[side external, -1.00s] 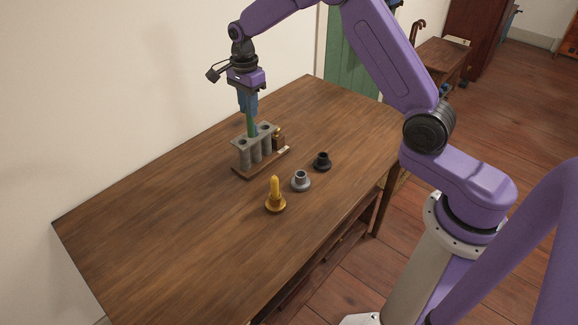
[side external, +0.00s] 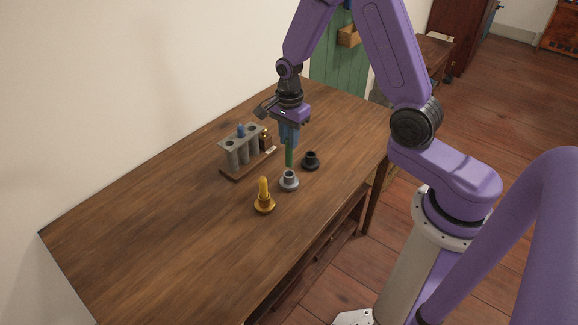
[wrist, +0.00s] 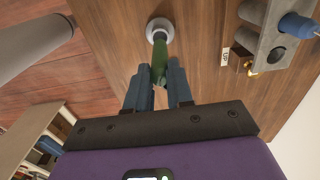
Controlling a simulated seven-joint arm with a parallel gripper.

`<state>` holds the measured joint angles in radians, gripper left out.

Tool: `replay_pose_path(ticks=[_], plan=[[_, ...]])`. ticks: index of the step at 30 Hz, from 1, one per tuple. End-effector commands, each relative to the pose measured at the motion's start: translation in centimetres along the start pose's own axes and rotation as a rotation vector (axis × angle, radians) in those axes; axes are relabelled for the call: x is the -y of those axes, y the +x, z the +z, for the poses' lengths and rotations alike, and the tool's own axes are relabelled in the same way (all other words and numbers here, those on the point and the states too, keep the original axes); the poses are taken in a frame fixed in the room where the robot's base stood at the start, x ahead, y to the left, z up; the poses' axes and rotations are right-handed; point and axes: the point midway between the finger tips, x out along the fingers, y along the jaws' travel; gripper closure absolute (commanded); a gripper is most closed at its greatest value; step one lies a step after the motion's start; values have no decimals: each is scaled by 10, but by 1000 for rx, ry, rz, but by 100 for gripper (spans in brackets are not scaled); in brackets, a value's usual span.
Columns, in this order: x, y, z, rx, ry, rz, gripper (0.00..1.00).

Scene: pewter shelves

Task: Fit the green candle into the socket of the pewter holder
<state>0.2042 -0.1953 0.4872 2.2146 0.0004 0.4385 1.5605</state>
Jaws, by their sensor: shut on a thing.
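The green candle (side external: 290,156) hangs upright from my gripper (side external: 289,143), which is shut on its upper part. The pewter holder (side external: 289,182), a small grey round base with a raised socket, stands on the table under the candle. In the side view the candle's lower end shows just above the socket. In the wrist view the candle (wrist: 160,58) runs from between my fingers (wrist: 159,88) to the holder (wrist: 151,26), its far end overlapping the socket. Whether the end touches the rim or is inside, I cannot tell.
A black holder (side external: 311,162) stands close by, right of the pewter one. A brass holder (side external: 264,206) with a yellow candle (side external: 263,187) stands to the left. Behind is a grey rack (side external: 233,158) with a blue candle (side external: 241,131). The table's left part is clear.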

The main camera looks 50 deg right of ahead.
Motion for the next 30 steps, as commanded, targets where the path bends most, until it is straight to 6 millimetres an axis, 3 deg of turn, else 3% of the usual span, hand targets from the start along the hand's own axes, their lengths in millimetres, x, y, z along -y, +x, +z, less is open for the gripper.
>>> replay_pose_path(ticks=[3, 18, 30], plan=[[-1, 16, 0, 0, 0, 4, 100], [0, 59, 0, 0, 0, 2, 100], [0, 63, 0, 0, 0, 0, 100]])
